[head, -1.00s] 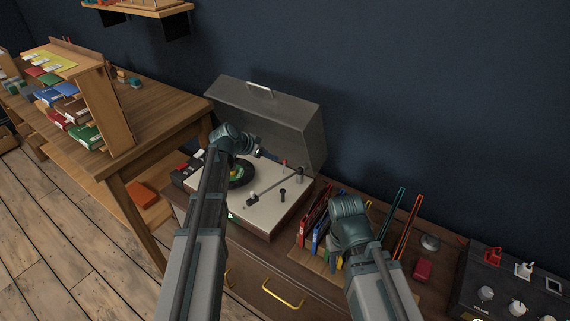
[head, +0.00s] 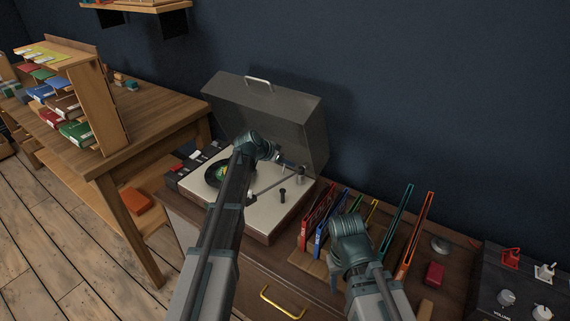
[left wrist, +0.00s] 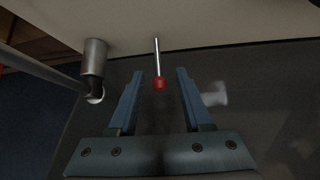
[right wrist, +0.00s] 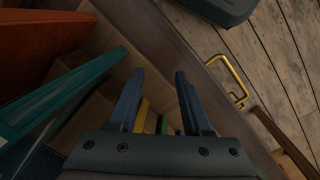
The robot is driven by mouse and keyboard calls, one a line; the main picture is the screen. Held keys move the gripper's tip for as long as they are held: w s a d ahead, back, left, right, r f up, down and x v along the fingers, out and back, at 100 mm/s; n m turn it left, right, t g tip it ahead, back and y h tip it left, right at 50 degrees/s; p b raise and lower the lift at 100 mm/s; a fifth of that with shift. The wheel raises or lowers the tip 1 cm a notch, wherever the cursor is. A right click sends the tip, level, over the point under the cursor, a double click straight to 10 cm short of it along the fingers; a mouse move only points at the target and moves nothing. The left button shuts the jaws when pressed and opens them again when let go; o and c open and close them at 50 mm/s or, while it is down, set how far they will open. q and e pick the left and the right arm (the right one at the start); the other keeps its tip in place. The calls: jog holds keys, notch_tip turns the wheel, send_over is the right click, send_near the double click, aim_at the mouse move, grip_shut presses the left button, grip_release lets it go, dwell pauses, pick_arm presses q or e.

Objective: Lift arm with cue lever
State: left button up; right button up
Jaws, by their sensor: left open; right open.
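The cue lever (left wrist: 157,58), a thin metal stem with a red tip, stands between the open fingers of my left gripper (left wrist: 160,76) in the left wrist view. Gaps show on both sides of it. In the head view my left gripper (head: 290,165) is over the back right of the record player (head: 250,217), and the lever is hard to make out. The silver tonearm (head: 268,185) reaches across the deck; its tube (left wrist: 42,68) shows at the left of the left wrist view. My right gripper (right wrist: 160,76) is open and empty above the record rack.
The raised clear lid (head: 265,115) stands behind the deck. Upright coloured sleeves (head: 318,222) are in a rack right of the player. A black mixer (head: 515,285) is at far right. A wooden desk (head: 150,120) stands at left.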

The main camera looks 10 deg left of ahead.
pick_arm(q)
grip_shut()
jog(key=shift+w+d+r+g+p, duration=0.15)
jog(key=shift+w+g+p, duration=0.15)
jog(key=shift+p, duration=0.3)
pick_arm(e)
jog(key=shift+r, duration=0.7)
pick_arm(q)
jog(key=shift+s+f, duration=0.1)
jog(key=shift+f, duration=0.15)
grip_release()
jog(key=shift+r, duration=0.1)
